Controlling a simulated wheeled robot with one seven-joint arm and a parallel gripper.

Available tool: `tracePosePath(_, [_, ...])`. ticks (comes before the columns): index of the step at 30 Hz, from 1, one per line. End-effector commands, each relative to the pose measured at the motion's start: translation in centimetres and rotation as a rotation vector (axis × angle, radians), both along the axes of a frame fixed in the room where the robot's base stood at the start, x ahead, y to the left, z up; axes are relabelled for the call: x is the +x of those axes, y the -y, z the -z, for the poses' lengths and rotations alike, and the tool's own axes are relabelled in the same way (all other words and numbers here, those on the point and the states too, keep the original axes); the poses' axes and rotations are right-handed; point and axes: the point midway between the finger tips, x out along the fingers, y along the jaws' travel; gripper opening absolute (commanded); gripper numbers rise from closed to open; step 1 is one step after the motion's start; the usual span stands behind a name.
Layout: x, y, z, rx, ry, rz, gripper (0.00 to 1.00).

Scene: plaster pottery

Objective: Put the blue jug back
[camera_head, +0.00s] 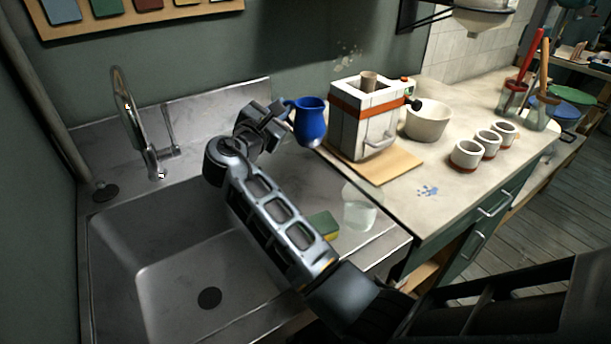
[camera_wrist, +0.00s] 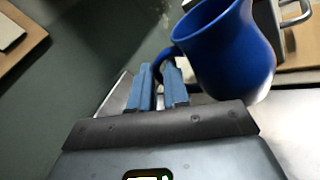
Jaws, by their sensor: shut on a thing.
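The blue jug (camera_head: 310,121) is in the head view, held up above the drainboard to the right of the sink. It looks roughly upright there, with its handle on the left, toward my gripper (camera_head: 283,110). In the wrist view the jug (camera_wrist: 226,50) fills the upper right, its open mouth at the top. The blue fingers of my gripper (camera_wrist: 164,80) are shut on the jug's handle. The fingertips are partly hidden by the jug and handle.
A white box-like kiln (camera_head: 362,118) stands on a wooden board right of the jug. A white bowl (camera_head: 428,120) and several small pots stand farther right. A clear glass (camera_head: 360,208) and a sponge (camera_head: 324,225) are on the drainboard. The sink (camera_head: 200,260) and tap (camera_head: 140,130) are left.

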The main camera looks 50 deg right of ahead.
Motion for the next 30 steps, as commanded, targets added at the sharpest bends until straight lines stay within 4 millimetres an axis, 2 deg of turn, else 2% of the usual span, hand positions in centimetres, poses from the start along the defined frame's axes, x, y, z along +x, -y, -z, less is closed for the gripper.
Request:
tracePosePath(9, [0.0,0.1,4.8,-0.002,-0.004,-0.001,0.0])
tracePosePath(14, [0.0,0.1,6.0,-0.002,-0.001,-0.001,0.0])
tracePosePath(21, [0.0,0.1,8.9,-0.002,-0.002,0.0,0.0])
tracePosePath(24, [0.0,0.1,9.6,-0.002,0.0,-0.001,0.0])
tracePosePath(30, [0.0,0.1,9.7,-0.002,0.001,-0.001,0.0])
